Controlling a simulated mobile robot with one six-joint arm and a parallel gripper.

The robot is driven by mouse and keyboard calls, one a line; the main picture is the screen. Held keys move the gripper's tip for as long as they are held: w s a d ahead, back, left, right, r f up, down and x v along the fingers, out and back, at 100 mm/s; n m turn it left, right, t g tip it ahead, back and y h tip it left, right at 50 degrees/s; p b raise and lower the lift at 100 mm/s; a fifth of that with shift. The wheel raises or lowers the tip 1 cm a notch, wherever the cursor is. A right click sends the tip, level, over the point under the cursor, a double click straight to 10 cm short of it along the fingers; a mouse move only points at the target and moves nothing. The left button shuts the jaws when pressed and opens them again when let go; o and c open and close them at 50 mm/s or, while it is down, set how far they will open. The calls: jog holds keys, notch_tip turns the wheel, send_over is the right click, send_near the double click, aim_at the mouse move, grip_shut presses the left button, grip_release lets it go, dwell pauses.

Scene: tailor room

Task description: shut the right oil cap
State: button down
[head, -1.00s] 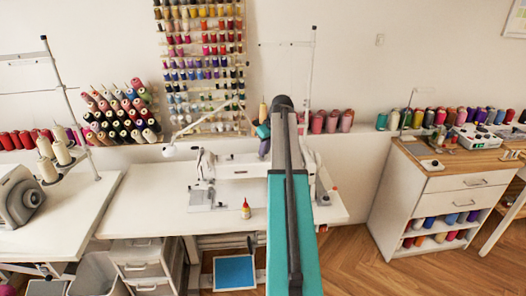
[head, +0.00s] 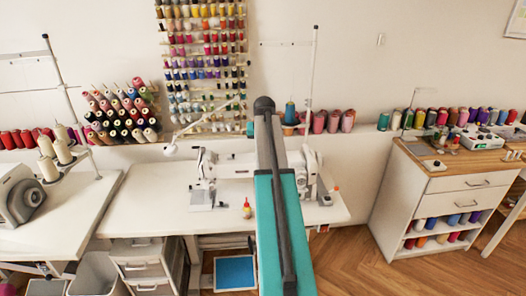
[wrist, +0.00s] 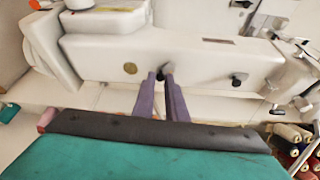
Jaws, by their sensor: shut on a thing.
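The white sewing machine (head: 236,166) stands on the white table in the head view, its middle hidden behind my arm. In the wrist view its long white body (wrist: 200,48) fills the top. My gripper (wrist: 164,76) reaches it with two purple-grey fingers close together. The tips are shut on a small dark cap (wrist: 164,70) at the machine's body, mostly hidden between them. A second dark cap or knob (wrist: 238,79) shows to the right, clear of the fingers. I cannot tell from the picture whether the held cap is fully seated. My gripper is hidden in the head view.
A small bottle with a red tip (head: 247,208) stands on the white table (head: 150,205) in front of the machine. Thread spools (head: 334,121) line the ledge behind. A brass disc (wrist: 130,68) sits left of my fingers on the machine. The table's left part is clear.

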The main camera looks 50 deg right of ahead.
jog(key=m, duration=0.1)
jog(key=m+g, duration=0.1)
jog(key=m, duration=0.1)
jog(key=m+h, duration=0.1)
jog(key=shift+w+a+m+g+b, duration=0.2)
jog(key=shift+w+m+g+b, duration=0.1)
jog(key=shift+w+m, duration=0.1)
jog(key=shift+m+g, duration=0.6)
jog(key=shift+m, duration=0.9)
jog(key=c, duration=1.8)
grip_release()
jog(key=shift+w+f, duration=0.1)
jog(key=shift+r+b, duration=0.2)
jog(key=shift+b, duration=0.1)
jog(key=b+v, duration=0.2)
jog(key=v, duration=1.1)
jog(key=shift+a+r+b, duration=0.2)
jog(key=shift+a+b, duration=0.1)
jog(key=shift+b, duration=0.1)
